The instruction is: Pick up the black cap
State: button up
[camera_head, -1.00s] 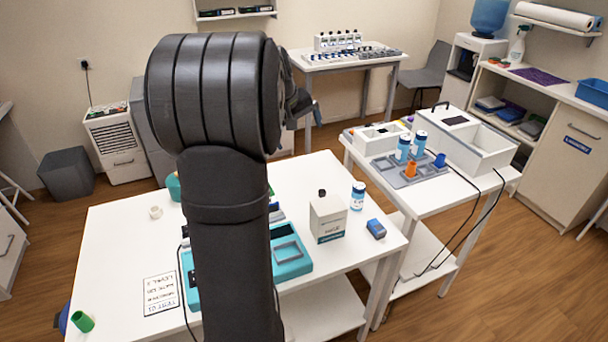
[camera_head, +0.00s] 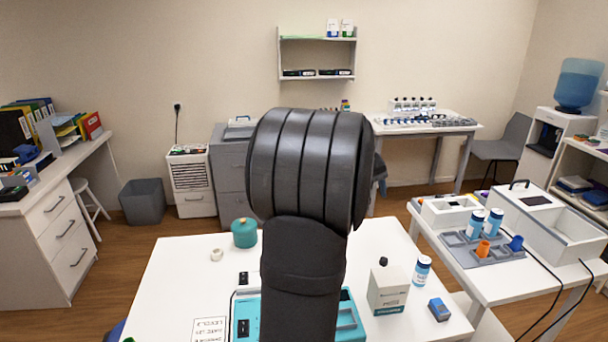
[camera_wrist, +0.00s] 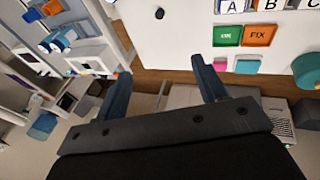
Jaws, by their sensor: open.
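In the wrist view a small round black thing (camera_wrist: 159,13) near the top edge, against white, looks like this cap. My gripper (camera_wrist: 160,64) is open and empty in the wrist view, with its two blue-grey fingers well apart and clear of the black thing. In the head view my arm hides the gripper.
A blue-labelled bottle (camera_head: 422,270) and a small blue box (camera_head: 439,309) stand right of the white bottle. A teal device (camera_head: 349,318) lies partly behind my arm. A green jar (camera_head: 244,232) stands at the back left. The table's left part is mostly clear.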

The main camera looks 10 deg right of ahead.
jog(key=shift+c, duration=1.2)
jog(key=m+y, duration=0.2)
jog(key=m, duration=1)
send_over(384, 259)
jog(key=s+a, duration=0.1)
jog(key=shift+g, duration=0.4)
jog(key=s+a+x, duration=0.1)
jog(key=x, duration=0.6)
jog(key=s+a+x, duration=0.1)
jog(key=x, duration=0.7)
jog(key=s+a+f+x, duration=0.1)
jog(key=a+x, duration=0.1)
jog(key=x, duration=0.6)
jog(key=shift+s+f, duration=0.15)
jog(key=shift+f, duration=0.1)
jog(key=shift+h, duration=0.3)
jog(key=x, duration=0.5)
jog(key=shift+a+f, duration=0.1)
jog(key=shift+a, duration=0.1)
jog(key=c, duration=1.1)
